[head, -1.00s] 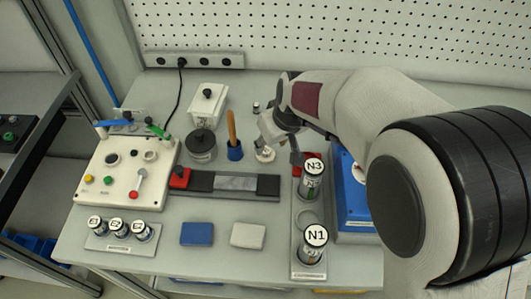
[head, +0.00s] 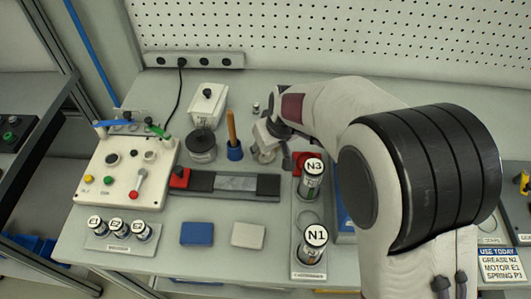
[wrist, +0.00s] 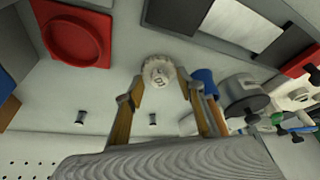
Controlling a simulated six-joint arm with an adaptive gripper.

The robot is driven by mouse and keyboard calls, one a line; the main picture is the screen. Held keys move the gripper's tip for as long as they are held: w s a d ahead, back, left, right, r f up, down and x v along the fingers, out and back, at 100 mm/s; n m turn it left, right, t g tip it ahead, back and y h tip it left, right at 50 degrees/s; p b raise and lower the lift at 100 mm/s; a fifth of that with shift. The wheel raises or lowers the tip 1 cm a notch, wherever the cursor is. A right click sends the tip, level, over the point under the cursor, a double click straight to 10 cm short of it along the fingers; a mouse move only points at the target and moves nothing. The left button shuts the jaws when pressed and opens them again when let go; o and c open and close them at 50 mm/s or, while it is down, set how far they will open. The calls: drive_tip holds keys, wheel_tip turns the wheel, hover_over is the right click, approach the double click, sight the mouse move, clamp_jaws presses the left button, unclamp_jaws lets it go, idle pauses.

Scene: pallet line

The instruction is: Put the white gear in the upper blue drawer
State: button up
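The white gear (wrist: 158,72) lies on the bench top, seen at the centre top of the wrist view. My gripper (wrist: 160,90) is open, with its two fingertips spread to either side of the gear's near edge. Whether they touch it I cannot tell. In the head view my gripper (head: 267,148) is low over the bench, right of the blue holder with the wooden handle, and largely covers the gear. I cannot identify the upper blue drawer for certain; blue fronts show only in part under the bench's front edge (head: 190,283).
The blue holder (head: 235,153) stands close left of my gripper, with a dark round pot (head: 201,146) beyond it. A red piece (wrist: 75,40) and the N3 canister (head: 312,180) are to the right. A "USE TODAY" sign (head: 501,264) is at far right.

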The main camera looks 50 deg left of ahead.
clamp_jaws()
drive_tip(key=shift+r, duration=0.1)
wheel_tip(320, 180, up, 10)
idle(0.9)
idle(0.4)
